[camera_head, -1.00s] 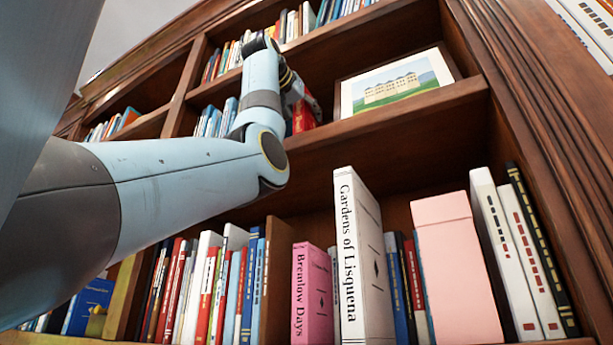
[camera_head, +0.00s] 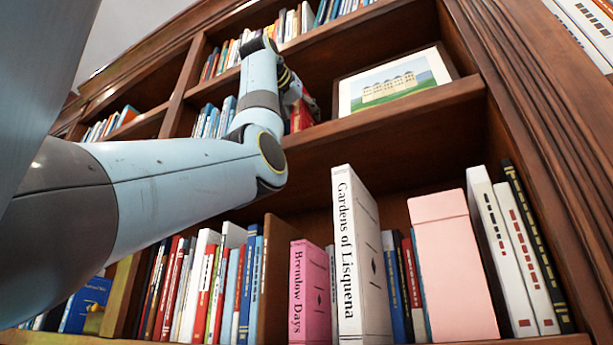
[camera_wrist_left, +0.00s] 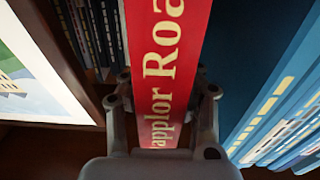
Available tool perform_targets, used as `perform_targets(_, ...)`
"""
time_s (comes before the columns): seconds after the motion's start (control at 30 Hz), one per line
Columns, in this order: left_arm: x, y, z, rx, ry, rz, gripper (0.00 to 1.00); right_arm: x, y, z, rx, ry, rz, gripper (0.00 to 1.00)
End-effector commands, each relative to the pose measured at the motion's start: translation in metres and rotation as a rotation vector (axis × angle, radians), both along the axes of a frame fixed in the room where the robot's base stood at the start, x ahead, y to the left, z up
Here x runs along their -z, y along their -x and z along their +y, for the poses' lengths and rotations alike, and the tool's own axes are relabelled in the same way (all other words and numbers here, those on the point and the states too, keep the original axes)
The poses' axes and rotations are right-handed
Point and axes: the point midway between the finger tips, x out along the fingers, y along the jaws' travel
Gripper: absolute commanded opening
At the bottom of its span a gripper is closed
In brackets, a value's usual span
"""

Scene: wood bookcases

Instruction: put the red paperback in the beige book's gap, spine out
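The red paperback (camera_head: 302,117) is at the middle shelf, left of the framed picture, partly hidden behind my left arm. In the left wrist view, its red spine (camera_wrist_left: 163,65) with cream lettering faces my camera. My left gripper (camera_wrist_left: 163,110) has one finger on each side of the spine and looks shut on it. In the head view my left gripper (camera_head: 294,92) is partly hidden by its wrist. I cannot make out a beige book or its gap for certain. My right gripper is not in view.
Blue books (camera_wrist_left: 285,110) stand close to the right of the red spine in the wrist view. A framed picture (camera_head: 393,82) leans on the same shelf. The lower shelf holds a white book (camera_head: 358,260), a pink book (camera_head: 311,290) and a pale pink box-like block (camera_head: 453,270).

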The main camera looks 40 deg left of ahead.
Motion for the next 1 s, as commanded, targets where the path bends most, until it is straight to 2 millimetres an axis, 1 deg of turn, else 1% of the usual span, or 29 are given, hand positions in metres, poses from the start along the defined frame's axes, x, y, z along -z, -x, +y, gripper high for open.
perform_targets(0.03, 0.000, 0.000, 0.000, 0.000, 0.000, 0.000, 0.41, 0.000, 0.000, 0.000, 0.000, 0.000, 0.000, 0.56)
perform_targets(0.13, 0.000, 0.000, 0.000, 0.000, 0.000, 0.000, 0.54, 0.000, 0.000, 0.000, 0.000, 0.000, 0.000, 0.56)
perform_targets(0.17, 0.000, 0.000, 0.000, 0.000, 0.000, 0.001, 0.56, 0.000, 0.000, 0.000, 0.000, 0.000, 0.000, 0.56)
perform_targets(0.4, 0.001, 0.000, 0.000, 0.000, 0.001, 0.003, 0.56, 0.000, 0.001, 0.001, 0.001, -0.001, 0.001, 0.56)
perform_targets(0.5, 0.000, 0.005, -0.001, -0.001, 0.000, 0.000, 0.56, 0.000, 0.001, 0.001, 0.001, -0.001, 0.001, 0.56)
perform_targets(0.57, 0.000, 0.012, -0.004, -0.001, 0.000, -0.001, 0.56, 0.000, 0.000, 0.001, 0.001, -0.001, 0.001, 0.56)
perform_targets(0.67, 0.000, 0.031, -0.009, -0.001, -0.001, -0.003, 0.56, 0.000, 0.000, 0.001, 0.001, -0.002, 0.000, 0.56)
perform_targets(0.8, 0.000, 0.062, -0.019, -0.001, 0.000, -0.004, 0.56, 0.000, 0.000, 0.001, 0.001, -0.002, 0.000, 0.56)
perform_targets(1.0, -0.001, 0.098, -0.030, -0.001, -0.001, -0.003, 0.56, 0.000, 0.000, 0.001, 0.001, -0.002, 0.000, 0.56)
